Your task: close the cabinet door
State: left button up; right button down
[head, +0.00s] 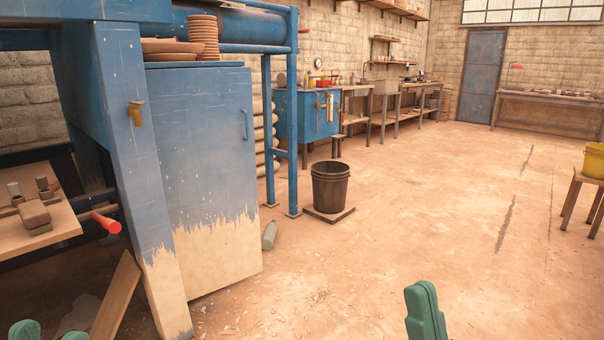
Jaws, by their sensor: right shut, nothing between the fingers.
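The cabinet door (212,165) is a tall blue panel in the left half of the head view, worn to bare tan at the bottom. Its small blue handle (244,124) is near the upper right edge. I cannot tell how far the door stands from its frame; the cabinet's inside is hidden. My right gripper (426,312) is shut and empty, low in the picture, to the right of the door and apart from it. My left gripper (49,333) shows only two green fingertips at the bottom left corner, spread apart, left of the door.
A blue press post (135,170) with a yellow hook stands just left of the door. A green bottle (270,235) lies by the door's lower right. A dark bucket (331,187) stands further back. A stool (584,195) is at the right. The middle floor is clear.

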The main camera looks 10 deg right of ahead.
aim_at(203, 118)
jog(key=z, duration=0.65)
jog(key=i, duration=2.45)
jog(key=u, duration=1.45)
jog(key=i, duration=0.35)
jog(key=u, duration=0.35)
